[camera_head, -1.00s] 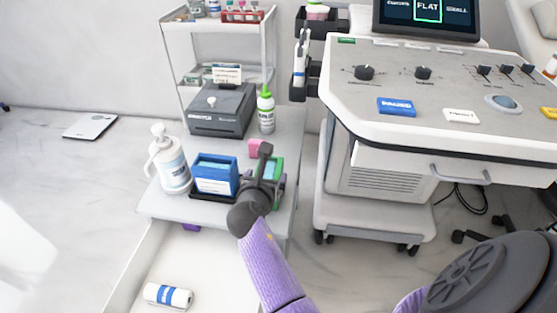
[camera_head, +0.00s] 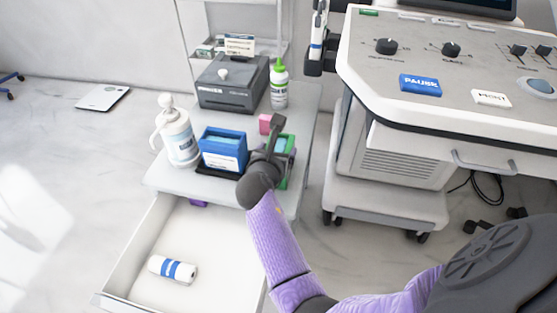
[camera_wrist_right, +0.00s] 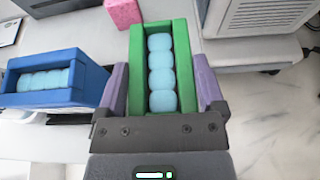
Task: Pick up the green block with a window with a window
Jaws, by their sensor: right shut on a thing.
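The green block (camera_wrist_right: 180,38) is a green open box with several light blue round pieces showing in its window. In the head view the green block (camera_head: 289,160) is partly hidden behind my right gripper (camera_head: 268,150), at the right edge of the cart top. In the right wrist view my right gripper (camera_wrist_right: 160,95) has a purple finger on each side of the block and is shut on it. I cannot tell if the block is lifted off the surface. My left gripper is not in view.
A blue box (camera_head: 222,150) stands just left of the green block, with a white pump bottle (camera_head: 177,132) beyond it. A pink block (camera_head: 265,123) and a green-capped bottle (camera_head: 279,85) stand behind. The console cart (camera_head: 385,205) is to the right.

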